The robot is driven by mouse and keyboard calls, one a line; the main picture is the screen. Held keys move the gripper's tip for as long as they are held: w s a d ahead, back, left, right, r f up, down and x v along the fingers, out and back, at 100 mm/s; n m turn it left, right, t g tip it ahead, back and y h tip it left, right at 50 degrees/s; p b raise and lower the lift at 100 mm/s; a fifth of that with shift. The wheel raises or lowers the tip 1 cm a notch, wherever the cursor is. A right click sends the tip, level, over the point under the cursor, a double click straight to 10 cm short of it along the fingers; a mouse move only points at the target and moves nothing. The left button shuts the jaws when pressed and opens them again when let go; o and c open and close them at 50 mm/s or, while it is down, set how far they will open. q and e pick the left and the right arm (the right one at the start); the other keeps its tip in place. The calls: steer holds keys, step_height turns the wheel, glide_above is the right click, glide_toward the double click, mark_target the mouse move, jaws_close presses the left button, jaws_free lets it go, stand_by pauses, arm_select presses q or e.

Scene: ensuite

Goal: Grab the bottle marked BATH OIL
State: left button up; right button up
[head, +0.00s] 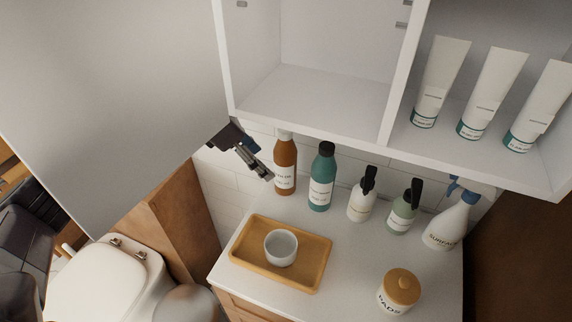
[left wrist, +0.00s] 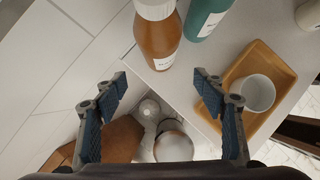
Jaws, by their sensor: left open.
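An amber bottle (head: 285,165) with a white cap stands upright at the back left of the counter. It carries a white label whose text is partly covered and too small to read surely; it may be the BATH OIL bottle. My left gripper (head: 262,172) is just left of it, below the cabinet, apparently not holding it. In the left wrist view the amber bottle (left wrist: 157,38) stands beyond the open, empty fingers (left wrist: 162,92). A teal bottle (head: 321,180) stands close to its right. My right gripper is not in view.
A wooden tray (head: 243,262) with a white cup (head: 281,248) lies in front. A white pump bottle (head: 361,204), a green pump bottle (head: 402,215), a spray bottle (head: 445,226) and a PADS jar (head: 398,292) stand to the right. The cabinet shelf (head: 310,118) overhangs the bottles.

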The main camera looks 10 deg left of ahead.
mark_target(274, 156)
arm_select(q)
steer(key=w+d, duration=0.1)
steer(key=d, duration=0.1)
steer(key=shift+w+d+p, duration=0.35)
steer(key=shift+w+d+f, duration=0.1)
steer(key=shift+w+d, duration=0.05)
steer(key=shift+d, duration=0.1)
steer(key=shift+w+d+f+p, duration=0.1)
steer(key=shift+d+f+p, duration=0.05)
steer(key=shift+f+p, duration=0.2)
steer(key=p+x, duration=0.1)
steer(key=x, duration=0.3)
steer(key=c, duration=1.6)
steer(key=shift+w+r, duration=0.1)
steer(key=shift+c, duration=0.5)
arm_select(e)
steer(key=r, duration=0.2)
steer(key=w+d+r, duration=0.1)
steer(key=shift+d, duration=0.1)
